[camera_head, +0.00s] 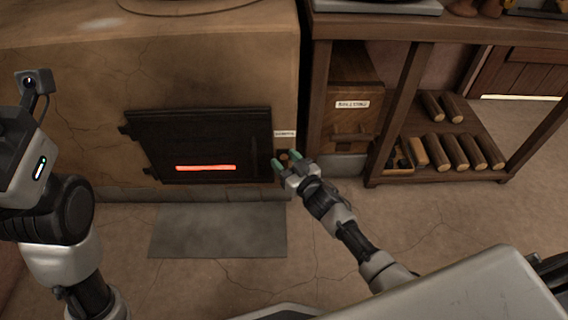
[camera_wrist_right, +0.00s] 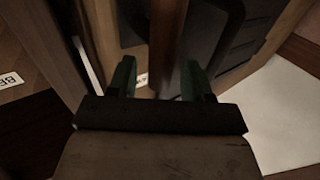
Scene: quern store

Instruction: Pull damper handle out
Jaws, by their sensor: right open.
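The damper handle appears as a small brown knob (camera_head: 284,155) at the right front edge of the clay oven, below a small white label (camera_head: 285,133). It is partly hidden by my right gripper (camera_head: 286,161), whose green-tipped fingers point at it. In the right wrist view the gripper (camera_wrist_right: 157,72) is open, with a brown upright bar (camera_wrist_right: 167,40) showing between and beyond the fingers. I cannot tell whether this bar is the handle, or whether anything is touched. My left arm stands at the left; its gripper does not show.
The oven's black iron door (camera_head: 205,150) with a glowing slot is left of the gripper. A grey floor slab (camera_head: 218,232) lies below it. To the right stand a labelled wooden drawer unit (camera_head: 350,118) and a shelf with several logs (camera_head: 458,152). Open floor lies in front.

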